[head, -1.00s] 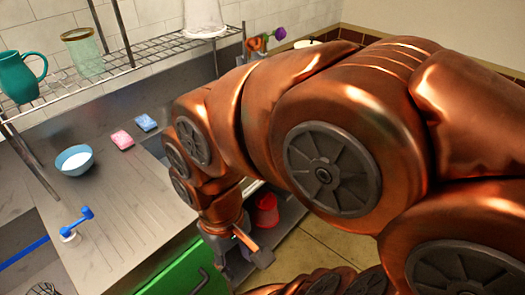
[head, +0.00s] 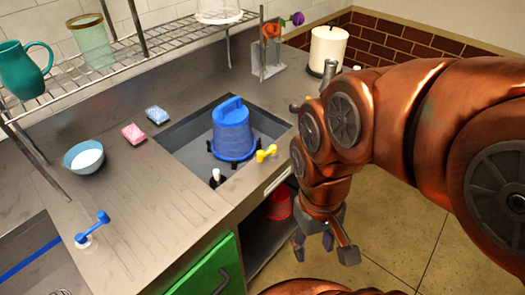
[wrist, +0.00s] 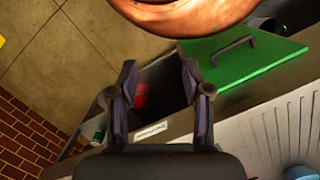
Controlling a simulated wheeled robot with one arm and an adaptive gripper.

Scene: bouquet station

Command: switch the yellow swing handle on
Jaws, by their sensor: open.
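The yellow swing handle (head: 266,153) is at the front right edge of the sink in the head view, next to a blue bucket-like container (head: 232,130). It does not show in the wrist view. My gripper (head: 322,252) hangs to the right of the counter's front edge, below and to the right of the yellow handle, apart from it. In the wrist view my gripper (wrist: 158,85) has its two fingers spread with nothing between them. A blue swing handle (head: 92,228) stands on the counter at the left.
The sink (head: 185,150) holds the blue container. A green cabinet door (head: 205,268) is below the counter, with a red object (head: 279,203) in the open space beside it. A wire rack (head: 120,60) runs along the back. A bowl (head: 84,158) and sponges (head: 157,115) lie on the counter.

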